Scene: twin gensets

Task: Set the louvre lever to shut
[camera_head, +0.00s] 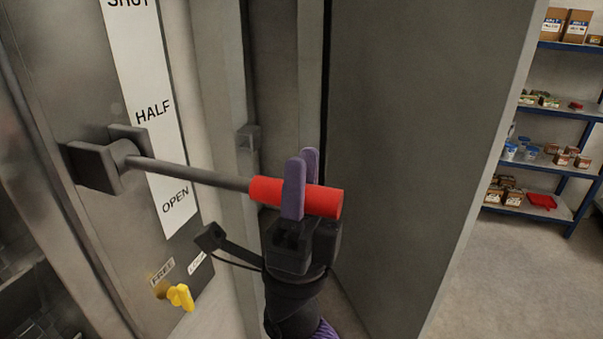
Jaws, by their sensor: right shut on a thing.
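The louvre lever (190,174) is a grey rod with a red grip (325,201). It comes out of a dark pivot block (95,166) on a grey panel and points right and slightly down. A white label strip (140,70) behind it reads SHUT at the top, HALF in the middle and OPEN at the bottom. The rod crosses the strip between HALF and OPEN. My right gripper (299,182), with purple fingers, comes up from below and is shut on the red grip. My left gripper is not in view.
A yellow knob (180,296) sits low on the panel, by a FREE tag (162,271) and a second tag partly hidden. A large grey cabinet side (415,150) stands close to the right of my gripper. Blue shelves (553,140) with boxes stand far right, with open floor before them.

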